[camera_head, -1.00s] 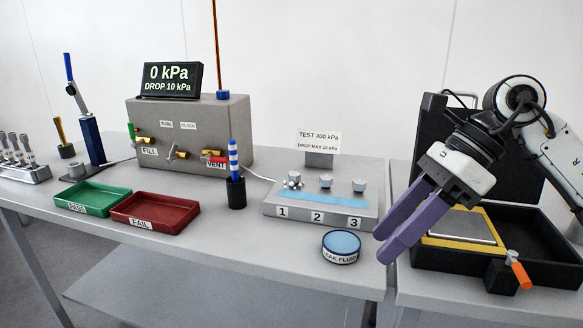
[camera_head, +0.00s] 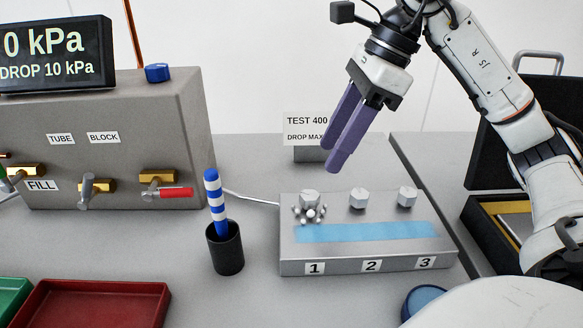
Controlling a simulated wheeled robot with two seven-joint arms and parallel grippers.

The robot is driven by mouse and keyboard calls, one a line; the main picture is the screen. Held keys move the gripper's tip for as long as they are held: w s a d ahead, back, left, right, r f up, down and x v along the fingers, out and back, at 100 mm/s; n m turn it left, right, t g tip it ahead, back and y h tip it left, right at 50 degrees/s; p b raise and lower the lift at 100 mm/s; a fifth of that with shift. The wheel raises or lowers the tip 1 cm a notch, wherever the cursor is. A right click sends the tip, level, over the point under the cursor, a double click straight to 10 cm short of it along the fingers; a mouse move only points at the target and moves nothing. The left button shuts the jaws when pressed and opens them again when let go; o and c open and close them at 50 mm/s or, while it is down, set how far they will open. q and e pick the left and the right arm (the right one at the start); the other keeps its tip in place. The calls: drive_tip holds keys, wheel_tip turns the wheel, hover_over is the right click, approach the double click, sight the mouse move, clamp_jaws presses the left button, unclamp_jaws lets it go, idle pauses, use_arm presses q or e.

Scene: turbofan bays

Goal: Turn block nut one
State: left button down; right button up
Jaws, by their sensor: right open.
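The grey test block (camera_head: 370,262) stands on the bench, with a light blue strip along its top and labels 1, 2 and 3 on its front. Block nut one (camera_head: 309,198) is the left nut, above label 1, with a cluster of small whitish bubbles around its base. Nut two (camera_head: 358,197) and nut three (camera_head: 407,196) stand to its right, without bubbles. My right gripper (camera_head: 335,163) is open and empty, its purple fingers pointing down and left above and behind the block, apart from the nuts. My left gripper is out of view.
A black cup (camera_head: 226,252) with a blue-and-white striped stick stands left of the block. The grey valve box (camera_head: 120,120) is at the left, a red tray (camera_head: 95,290) in front. A blue-topped tin (camera_head: 425,303) is partly hidden at the lower right.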

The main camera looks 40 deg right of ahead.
sight(310, 194)
drive_tip(key=x, duration=0.2)
drive_tip(key=b+x, duration=0.1)
drive_tip(key=x, duration=0.5)
drive_tip(key=shift+s+a+f, duration=0.1)
drive_tip(key=shift+s+f, duration=0.1)
drive_tip(key=shift+f, duration=0.05)
drive_tip(key=shift+w+a+f, duration=0.15)
drive_tip(key=shift+f, duration=0.25)
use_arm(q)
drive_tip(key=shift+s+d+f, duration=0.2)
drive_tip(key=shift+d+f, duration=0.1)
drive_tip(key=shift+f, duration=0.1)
use_arm(e)
drive_tip(key=c, duration=1.1)
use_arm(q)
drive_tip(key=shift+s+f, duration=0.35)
